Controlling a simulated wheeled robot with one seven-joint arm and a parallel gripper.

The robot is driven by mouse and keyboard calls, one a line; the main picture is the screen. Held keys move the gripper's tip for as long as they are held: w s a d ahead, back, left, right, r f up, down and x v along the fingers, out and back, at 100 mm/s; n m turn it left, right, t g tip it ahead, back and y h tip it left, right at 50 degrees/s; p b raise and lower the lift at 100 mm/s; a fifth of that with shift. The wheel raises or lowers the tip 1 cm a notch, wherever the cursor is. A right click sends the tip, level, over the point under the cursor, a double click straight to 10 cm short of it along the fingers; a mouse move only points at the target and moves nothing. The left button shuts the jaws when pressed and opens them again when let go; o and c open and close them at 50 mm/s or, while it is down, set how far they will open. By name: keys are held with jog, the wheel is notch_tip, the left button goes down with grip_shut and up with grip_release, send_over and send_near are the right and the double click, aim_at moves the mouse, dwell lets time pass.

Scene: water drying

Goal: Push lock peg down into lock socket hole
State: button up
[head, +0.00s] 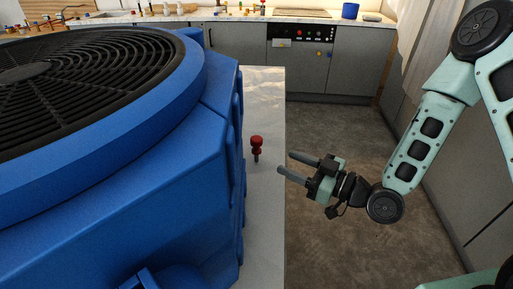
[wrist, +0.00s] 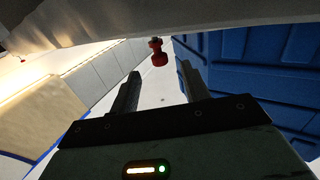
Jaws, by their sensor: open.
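The lock peg (head: 257,143) has a red knob on top and a thin dark stem below. In the head view it stands upright over the pale strip of surface beside the blue machine. In the wrist view the red peg (wrist: 158,55) shows beyond the fingertips, near the top centre. My gripper (head: 284,163) is open and empty, just right of the peg and pointing left at it, apart from it. Its two fingers also show in the wrist view (wrist: 162,75). I cannot make out the lock socket hole in either view.
A big blue machine (head: 190,170) with a round black grille (head: 75,75) fills the left of the head view. A pale worktop (head: 265,220) runs beside it. Open floor (head: 340,125) lies beyond, with grey cabinets (head: 235,55) at the back.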

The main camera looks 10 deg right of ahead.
aim_at(259, 148)
jog(key=x, duration=0.3)
jog(key=shift+w+a+p, duration=0.1)
jog(key=shift+w+p, duration=0.05)
jog(key=shift+p, duration=0.2)
jog(key=p+x, duration=0.1)
jog(key=x, duration=0.1)
jog(key=p+x, duration=0.1)
jog(key=x, duration=0.1)
jog(key=shift+w+a+r, duration=0.2)
jog(key=shift+w, duration=0.2)
jog(key=shift+w+a+f, duration=0.1)
jog(key=shift+w+a, duration=0.15)
jog(key=shift+c, duration=0.3)
jog(key=c, duration=0.9)
